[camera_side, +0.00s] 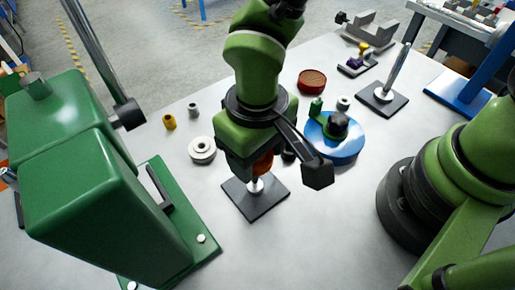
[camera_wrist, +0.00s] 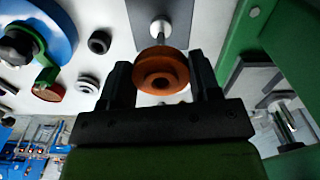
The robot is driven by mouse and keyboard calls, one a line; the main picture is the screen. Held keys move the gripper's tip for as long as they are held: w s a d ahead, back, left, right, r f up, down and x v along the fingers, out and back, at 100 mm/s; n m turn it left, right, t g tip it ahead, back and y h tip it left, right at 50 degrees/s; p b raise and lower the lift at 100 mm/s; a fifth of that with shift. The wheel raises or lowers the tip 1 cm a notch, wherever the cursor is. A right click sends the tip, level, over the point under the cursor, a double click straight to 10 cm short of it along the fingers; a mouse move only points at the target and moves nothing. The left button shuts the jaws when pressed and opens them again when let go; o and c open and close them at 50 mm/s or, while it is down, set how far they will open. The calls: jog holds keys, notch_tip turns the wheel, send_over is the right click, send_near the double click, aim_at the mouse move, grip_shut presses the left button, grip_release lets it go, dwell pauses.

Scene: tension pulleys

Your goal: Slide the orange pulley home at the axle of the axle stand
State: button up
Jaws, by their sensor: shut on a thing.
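The orange pulley (camera_wrist: 150,62) sits between the two dark fingers of my gripper (camera_wrist: 161,78), which is shut on its sides. In the side view my gripper (camera_side: 262,158) hides most of the pulley (camera_side: 264,166); only a small orange patch shows. The axle stand has a dark square plate (camera_side: 254,206) with a pale collar (camera_side: 256,185) directly below the pulley. In the wrist view the axle of the axle stand (camera_wrist: 159,29) runs from its collar to behind the pulley. The pulley's bore looks dark, and I cannot tell whether the axle is inside it.
A green machine housing (camera_side: 105,190) stands close on the left. A white pulley (camera_side: 202,150) lies left of the stand. A blue disc with a black knob (camera_side: 345,152) lies to the right, and a red-brown round part (camera_side: 312,80) behind. Another stand with a tall post (camera_side: 382,97) is farther right.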

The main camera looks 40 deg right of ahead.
aim_at(258, 187)
jog(key=shift+f, duration=0.1)
dwell(0.4)
jog(key=shift+f, duration=1.4)
jog(key=shift+f, duration=0.15)
jog(key=shift+f, duration=1.35)
jog(key=shift+f, duration=0.1)
jog(key=shift+f, duration=0.4)
jog(key=o, duration=1)
jog(key=shift+o, duration=0.2)
